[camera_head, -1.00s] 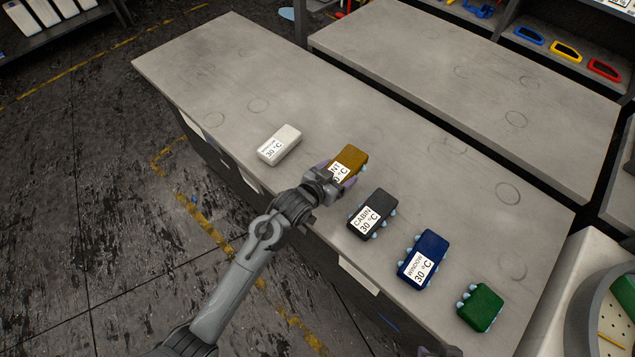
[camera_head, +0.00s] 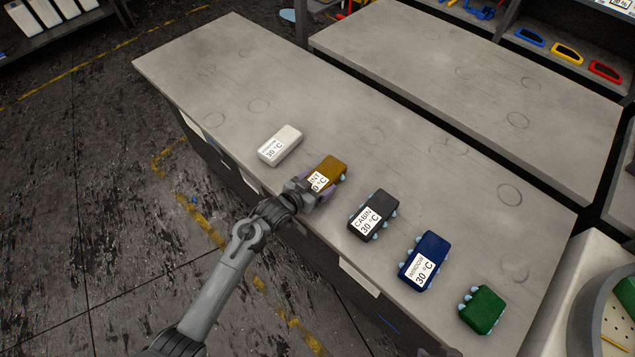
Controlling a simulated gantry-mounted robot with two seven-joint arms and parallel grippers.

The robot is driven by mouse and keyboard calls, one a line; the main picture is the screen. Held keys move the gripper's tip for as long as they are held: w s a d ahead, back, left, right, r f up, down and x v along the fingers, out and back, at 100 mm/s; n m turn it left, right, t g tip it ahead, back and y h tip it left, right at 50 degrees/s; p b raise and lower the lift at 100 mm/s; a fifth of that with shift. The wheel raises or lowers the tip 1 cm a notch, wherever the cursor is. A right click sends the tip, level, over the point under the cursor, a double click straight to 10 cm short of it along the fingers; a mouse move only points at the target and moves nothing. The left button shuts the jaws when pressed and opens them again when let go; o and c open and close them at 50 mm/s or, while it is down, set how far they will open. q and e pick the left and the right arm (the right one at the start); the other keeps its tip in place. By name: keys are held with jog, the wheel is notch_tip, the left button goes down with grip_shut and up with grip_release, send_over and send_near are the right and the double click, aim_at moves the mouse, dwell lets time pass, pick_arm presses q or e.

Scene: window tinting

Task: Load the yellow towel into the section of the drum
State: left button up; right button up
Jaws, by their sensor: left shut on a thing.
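The yellow towel (camera_head: 329,169) is a folded, mustard-yellow block with a white label reading "30 °C", partly hidden by my gripper. It is at the front part of the grey bench, between the white and the black blocks. My left gripper (camera_head: 313,188) is shut on the near, labelled end of the yellow towel. I cannot tell whether the towel touches the bench top. The perforated drum (camera_head: 578,318) shows only in part at the lower right edge; its sections are mostly out of view. My right gripper is not in view.
On the bench (camera_head: 232,75) are a white block (camera_head: 280,145), a black block (camera_head: 373,214), a blue block (camera_head: 424,260) and a green block (camera_head: 482,309). The bench's far left is clear. A second bare bench (camera_head: 450,75) and a shelf with coloured frames stand behind.

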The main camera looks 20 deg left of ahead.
pick_arm(q)
jog(key=shift+f, duration=0.1)
jog(key=o, duration=1)
jog(key=shift+f+b, duration=0.2)
jog(key=shift+b, duration=0.4)
jog(key=p+v, duration=0.1)
jog(key=v, duration=0.4)
jog(key=p+v, duration=0.1)
jog(key=v, duration=0.4)
jog(key=shift+s+a+r+p, duration=0.1)
jog(key=shift+a+r+p, duration=0.15)
jog(key=shift+r+p, duration=0.15)
jog(key=s+g+y, duration=0.1)
jog(key=s+g, duration=0.2)
jog(key=s, duration=0.5)
jog(key=s+n+g+y, duration=0.1)
jog(key=s+g, duration=0.2)
jog(key=s, duration=0.6)
jog(key=s+a+g+y, duration=0.1)
jog(key=s+g+y, duration=0.1)
jog(key=s, duration=0.6)
jog(key=shift+s+r+n+g, duration=0.25)
jog(key=shift+r+n+g, duration=0.15)
jog(key=shift+g, duration=0.1)
